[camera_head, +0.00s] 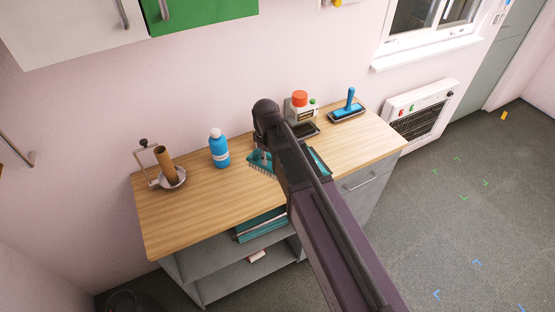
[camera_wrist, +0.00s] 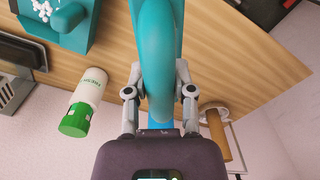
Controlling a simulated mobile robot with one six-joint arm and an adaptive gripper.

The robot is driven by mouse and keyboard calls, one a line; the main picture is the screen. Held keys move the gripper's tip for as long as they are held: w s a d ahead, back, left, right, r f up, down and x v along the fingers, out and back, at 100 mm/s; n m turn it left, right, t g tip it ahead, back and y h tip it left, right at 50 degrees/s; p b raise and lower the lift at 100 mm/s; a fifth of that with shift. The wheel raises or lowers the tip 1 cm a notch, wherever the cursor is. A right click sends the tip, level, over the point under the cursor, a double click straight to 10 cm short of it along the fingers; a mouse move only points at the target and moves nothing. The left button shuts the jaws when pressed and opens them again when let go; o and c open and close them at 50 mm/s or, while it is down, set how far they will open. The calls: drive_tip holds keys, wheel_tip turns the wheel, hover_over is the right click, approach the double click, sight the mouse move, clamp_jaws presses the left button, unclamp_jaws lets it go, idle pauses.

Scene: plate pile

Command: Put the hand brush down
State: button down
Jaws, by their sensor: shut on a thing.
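The teal hand brush (camera_head: 260,163) is at the middle of the wooden counter (camera_head: 190,215), bristles downward. In the wrist view its teal handle (camera_wrist: 155,45) runs between the fingers of my gripper (camera_wrist: 160,92), which is shut on it. In the head view my gripper (camera_head: 265,146) is mostly hidden behind my arm. I cannot tell whether the bristles touch the counter. A teal dustpan-like piece (camera_head: 319,161) shows partly behind my arm; in the wrist view it (camera_wrist: 75,25) holds white bits.
A blue bottle (camera_head: 219,150) and a paper-roll holder (camera_head: 172,180) stand to the left. The counter's front left is clear.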

drive_tip(key=s+a+f+n+b, duration=0.1)
drive_tip(key=s+f+n+b, duration=0.1)
drive_tip(key=s+n, duration=0.4)
drive_tip(key=s+a+f+n+b, duration=0.2)
drive_tip(key=s+n, duration=0.4)
drive_tip(key=s, duration=0.4)
wheel_tip(320, 180, down, 2)
drive_tip(key=shift+s+f+b, duration=0.1)
drive_tip(key=shift+s+b, duration=0.05)
drive_tip(key=shift+b, duration=0.7)
drive_tip(key=shift+w, duration=0.2)
drive_tip(key=w+a+f+b, duration=0.1)
drive_tip(key=w+a, duration=0.7)
drive_tip(key=w, duration=0.4)
drive_tip(key=shift+f, duration=0.2)
drive_tip(key=shift+a, duration=0.15)
drive_tip(key=shift+w+a+f+b, duration=0.1)
drive_tip(key=shift+w+f+b, duration=0.05)
drive_tip(key=shift+f+b, duration=0.5)
drive_tip(key=shift+w+a+f+b, duration=0.15)
drive_tip(key=shift+w+f+b, duration=0.05)
drive_tip(key=shift+f+b, duration=0.45)
drive_tip(key=shift+w+a+f+b, duration=0.1)
drive_tip(key=shift+w+f+b, duration=0.05)
drive_tip(key=shift+f+b, duration=0.5)
